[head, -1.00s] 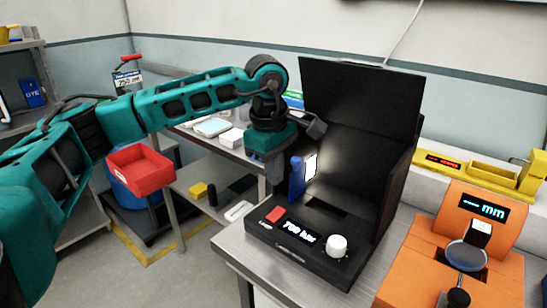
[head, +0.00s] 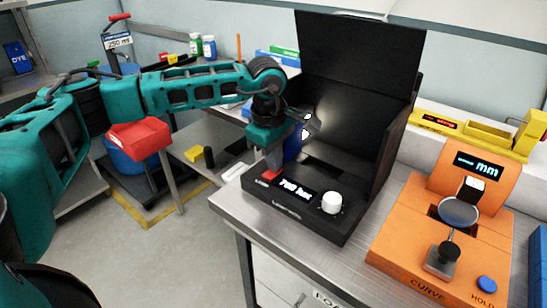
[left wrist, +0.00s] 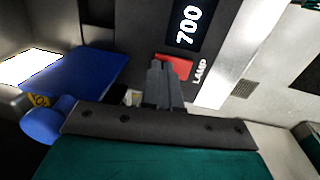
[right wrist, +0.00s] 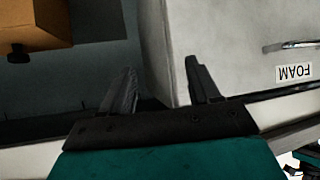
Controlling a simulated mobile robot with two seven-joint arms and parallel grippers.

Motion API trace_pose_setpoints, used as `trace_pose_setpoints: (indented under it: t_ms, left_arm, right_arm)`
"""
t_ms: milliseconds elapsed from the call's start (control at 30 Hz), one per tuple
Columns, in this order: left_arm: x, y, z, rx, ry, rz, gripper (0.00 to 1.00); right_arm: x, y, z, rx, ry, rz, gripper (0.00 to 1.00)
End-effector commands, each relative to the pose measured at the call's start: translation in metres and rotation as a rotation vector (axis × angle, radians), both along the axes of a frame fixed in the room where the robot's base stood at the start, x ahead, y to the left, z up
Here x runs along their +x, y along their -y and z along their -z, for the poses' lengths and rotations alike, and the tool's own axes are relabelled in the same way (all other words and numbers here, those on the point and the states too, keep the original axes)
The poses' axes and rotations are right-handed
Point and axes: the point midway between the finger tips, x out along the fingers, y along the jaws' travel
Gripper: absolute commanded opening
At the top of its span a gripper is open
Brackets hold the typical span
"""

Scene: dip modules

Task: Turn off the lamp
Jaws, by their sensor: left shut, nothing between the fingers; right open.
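The lamp device (head: 285,212) is a black box with a tall dark hood (head: 350,70), a display reading 700 lux (head: 296,188) and a white knob (head: 331,202). Its red LAMP button (head: 271,174) sits at the front left and shows larger in the left wrist view (left wrist: 178,66). A bright lit patch (head: 307,130) shows inside the hood, beside a blue part (head: 292,148). My left gripper (head: 268,160) is shut and empty, its fingertips at the red button, apparently touching it. My right gripper (right wrist: 165,85) is open and empty, beside a pale cabinet front.
An orange device (head: 420,240) with a dish stands right of the lamp on the metal bench (head: 230,205). A yellow device (head: 470,150) is behind it. A red bin (head: 139,135) is at the left. A drawer labelled FOAM (right wrist: 296,73) is near my right gripper.

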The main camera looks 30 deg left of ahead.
Motion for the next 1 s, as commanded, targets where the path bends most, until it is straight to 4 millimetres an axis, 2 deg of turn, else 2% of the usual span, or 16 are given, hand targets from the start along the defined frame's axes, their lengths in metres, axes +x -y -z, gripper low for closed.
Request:
trace_pose_setpoints:
  t_ms: [33,333,667,1000]
  left_arm:
    - [0.001,0.001,0.005,-0.001,-0.003,0.000,0.00]
    - [-0.002,0.000,0.005,0.001,-0.008,0.001,0.00]
    - [-0.017,-0.001,0.004,0.001,-0.015,0.002,0.00]
    - [-0.016,-0.001,0.001,0.002,-0.009,0.000,0.00]
  right_arm:
    - [0.000,0.000,0.004,0.000,-0.001,0.000,0.61]
    - [0.000,0.000,0.003,0.000,-0.001,0.000,0.61]
    - [0.000,0.000,-0.001,0.000,0.001,0.000,0.61]
    - [0.001,0.000,-0.002,0.000,0.001,0.000,0.61]
